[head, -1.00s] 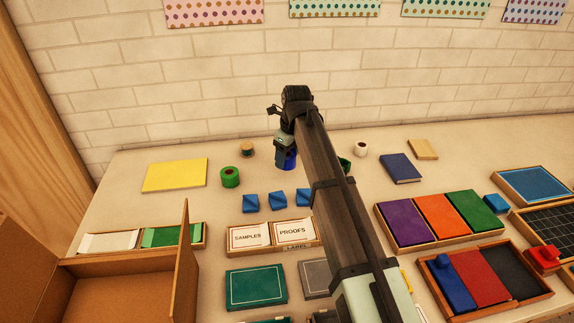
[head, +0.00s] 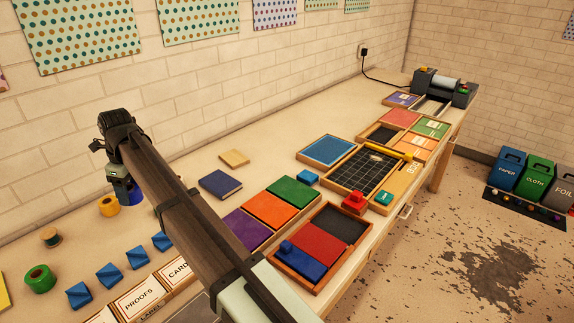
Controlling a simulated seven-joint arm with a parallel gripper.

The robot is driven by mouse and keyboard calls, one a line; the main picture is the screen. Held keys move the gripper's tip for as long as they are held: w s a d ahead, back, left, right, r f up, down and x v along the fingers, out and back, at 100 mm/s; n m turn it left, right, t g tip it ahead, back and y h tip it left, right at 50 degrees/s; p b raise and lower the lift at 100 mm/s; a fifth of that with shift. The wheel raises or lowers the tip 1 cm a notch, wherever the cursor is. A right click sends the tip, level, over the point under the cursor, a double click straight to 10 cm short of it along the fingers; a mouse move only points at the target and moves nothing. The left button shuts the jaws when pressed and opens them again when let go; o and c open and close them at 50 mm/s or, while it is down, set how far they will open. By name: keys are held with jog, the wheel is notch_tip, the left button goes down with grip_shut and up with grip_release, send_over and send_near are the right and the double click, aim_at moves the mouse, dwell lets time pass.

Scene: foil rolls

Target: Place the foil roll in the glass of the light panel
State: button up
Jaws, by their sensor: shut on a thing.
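My gripper (head: 122,184) is at the left, pointing down over the back of the table and shut on a blue roll (head: 131,196). The fingers are small and partly hidden by the wrist. I cannot tell whether the roll touches the table. A gold roll (head: 108,207) stands just left of it. A green roll (head: 40,278) and a brown spool (head: 50,237) stand further left. I cannot tell which piece is the light panel; framed flat pieces at the right include a blue dotted one (head: 327,150) and a dark gridded one (head: 338,178).
My arm crosses the table's left half. Between lie a navy book (head: 220,184), a wooden block (head: 234,157) and a purple, orange and green tray (head: 270,208). A red stamp (head: 354,203) stands by the grid. A roller device (head: 445,86) stands at the far right end.

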jog(key=w+d+m, duration=0.1)
jog(key=w+d, duration=0.5)
jog(key=d, duration=0.2)
jog(key=w+d+m, duration=0.2)
jog(key=w+d, duration=0.4)
jog(key=d, duration=0.3)
jog(key=r+m+t, duration=0.1)
jog(key=r+m, duration=0.1)
jog(key=m, duration=0.2)
send_over(352, 180)
jog(key=shift+h, duration=0.3)
jog(key=shift+d+f, duration=0.15)
jog(key=shift+f, duration=2.3)
jog(key=shift+d+f, duration=0.1)
jog(key=shift+f, duration=2.3)
jog(key=shift+s+f, duration=0.1)
jog(key=shift+f, duration=0.05)
